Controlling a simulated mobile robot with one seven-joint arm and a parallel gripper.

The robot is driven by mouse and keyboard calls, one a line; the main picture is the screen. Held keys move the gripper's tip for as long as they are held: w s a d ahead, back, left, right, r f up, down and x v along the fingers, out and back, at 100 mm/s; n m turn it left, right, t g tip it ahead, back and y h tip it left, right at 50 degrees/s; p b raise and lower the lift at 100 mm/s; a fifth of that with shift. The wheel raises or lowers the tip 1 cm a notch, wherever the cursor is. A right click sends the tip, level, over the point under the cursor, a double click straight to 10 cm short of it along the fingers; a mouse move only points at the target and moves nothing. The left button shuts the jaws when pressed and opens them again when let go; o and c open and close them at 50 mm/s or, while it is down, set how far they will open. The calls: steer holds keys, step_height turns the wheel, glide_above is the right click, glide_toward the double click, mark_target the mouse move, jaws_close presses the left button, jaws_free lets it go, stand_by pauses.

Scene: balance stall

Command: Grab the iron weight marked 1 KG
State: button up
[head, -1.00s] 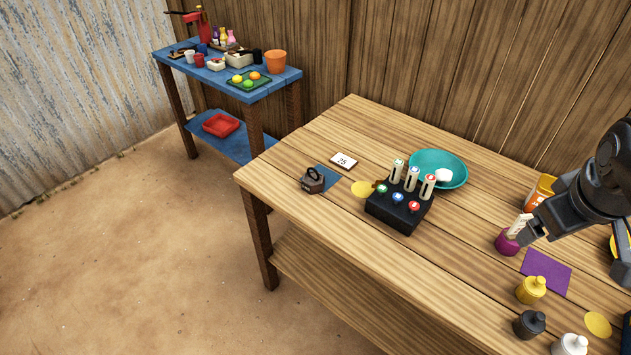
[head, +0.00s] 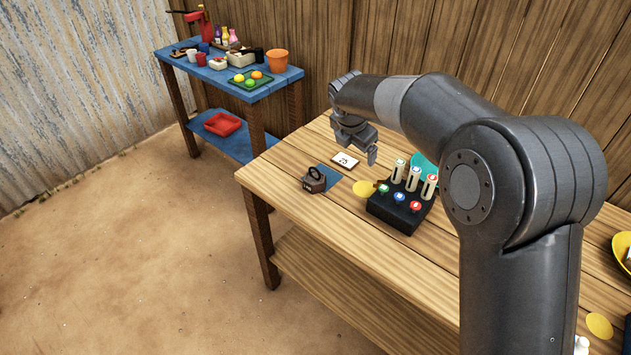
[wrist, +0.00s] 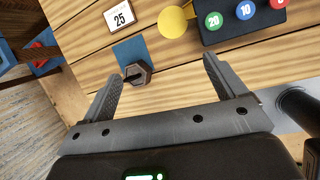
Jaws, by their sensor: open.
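The iron weight (head: 314,181) is a dark hexagonal block with a ring handle on top. It stands at the left end of the wooden table, partly on a blue square (head: 329,175). Its marking is too small to read. In the wrist view the weight (wrist: 138,73) lies ahead, between the lines of the two fingers and nearer the left one. My gripper (head: 358,152) hangs above the table behind and to the right of the weight, apart from it. In the wrist view my gripper (wrist: 160,80) is open with nothing between its fingers.
A white card reading 25 (head: 345,160) lies behind the weight. A yellow disc (head: 364,189) and a black block with coloured buttons (head: 397,212) stand to its right. A teal bowl (head: 424,168) is partly hidden by my arm. A blue side table (head: 262,95) stands at the back left.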

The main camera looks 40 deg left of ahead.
mark_target(314, 177)
steer(key=s+a+f+n, duration=0.55)
steer(key=a+f, duration=0.25)
steer(key=a, duration=0.3)
steer(key=shift+n+y, duration=0.25)
steer(key=shift+y, duration=0.05)
steer(key=x, duration=1.1)
steer(key=shift+w+f, duration=0.15)
steer(key=shift+w, duration=0.05)
steer(key=shift+c, duration=0.2)
steer(key=c, duration=1.8)
